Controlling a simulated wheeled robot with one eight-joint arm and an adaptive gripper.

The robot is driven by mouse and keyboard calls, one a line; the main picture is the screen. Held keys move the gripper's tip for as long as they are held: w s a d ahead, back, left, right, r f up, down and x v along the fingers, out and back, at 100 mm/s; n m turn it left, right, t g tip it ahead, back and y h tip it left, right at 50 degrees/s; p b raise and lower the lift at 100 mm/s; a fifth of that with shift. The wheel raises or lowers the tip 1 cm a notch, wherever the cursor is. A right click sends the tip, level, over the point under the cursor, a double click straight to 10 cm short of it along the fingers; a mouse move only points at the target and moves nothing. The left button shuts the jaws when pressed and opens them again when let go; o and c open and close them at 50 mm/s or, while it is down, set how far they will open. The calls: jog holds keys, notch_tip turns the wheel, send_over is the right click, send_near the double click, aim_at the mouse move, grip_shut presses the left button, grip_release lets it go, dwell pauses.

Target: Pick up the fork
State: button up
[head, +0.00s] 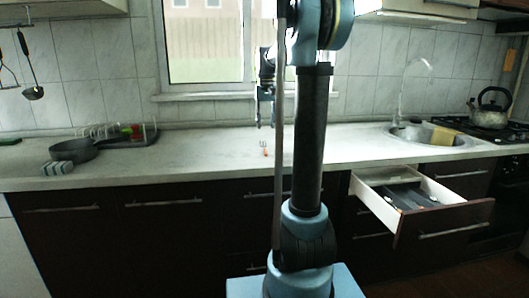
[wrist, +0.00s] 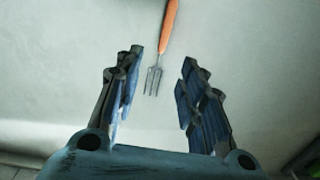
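The fork (wrist: 158,62) has an orange handle and grey metal tines, and it lies on the pale countertop. In the wrist view its tines point toward my gripper and its handle runs off the top edge. In the head view the fork (head: 264,148) is a small shape on the counter, left of my arm. My gripper (wrist: 160,77) is open and empty, with one finger on each side of the tines in the picture. The gripper appears above the counter, apart from the fork. In the head view my gripper (head: 265,112) hangs above the fork, partly hidden by my arm.
A dark pan (head: 75,150) and a sponge (head: 61,168) sit at the left, near a dish rack (head: 118,134). An open drawer (head: 420,205) juts out at the right below the sink (head: 420,133). A kettle (head: 490,112) stands on the stove. The counter around the fork is clear.

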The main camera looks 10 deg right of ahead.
aim_at(265, 143)
notch_tip(265, 143, down, 5)
jog(key=shift+f, duration=0.1)
jog(key=shift+w+a+f, duration=0.1)
jog(key=shift+w+f, duration=0.05)
jog(key=shift+f, duration=1.15)
jog(key=shift+w+a+f, duration=0.1)
jog(key=shift+f, duration=1.2)
grip_shut()
